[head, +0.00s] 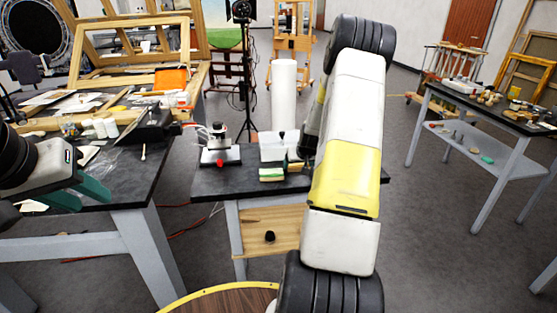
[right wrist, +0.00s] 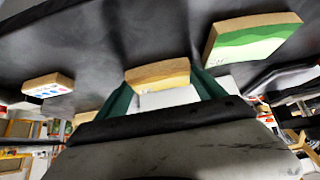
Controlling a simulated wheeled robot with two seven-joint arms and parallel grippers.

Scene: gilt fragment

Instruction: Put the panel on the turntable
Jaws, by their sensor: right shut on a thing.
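In the right wrist view my right gripper (right wrist: 163,88) is shut on a small wood-edged panel (right wrist: 157,74), which sits between its green fingers over a dark tabletop. In the head view my right arm hides most of that gripper. A wood-edged panel with a green painted face (right wrist: 254,40) and a small block with coloured dots (right wrist: 48,86) lie apart from it. My left gripper (head: 78,194) is open and empty, beside the left table. A round wooden disc with a yellow rim (head: 225,299) is partly visible at the bottom; I cannot tell whether it is the turntable.
The middle dark table (head: 218,184) holds a red-and-white device (head: 220,152) and a white box (head: 273,147). A wooden drawer front (head: 262,226) is below. The left table (head: 115,192) is crowded with frames and bottles. Another cluttered table (head: 465,105) stands right.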

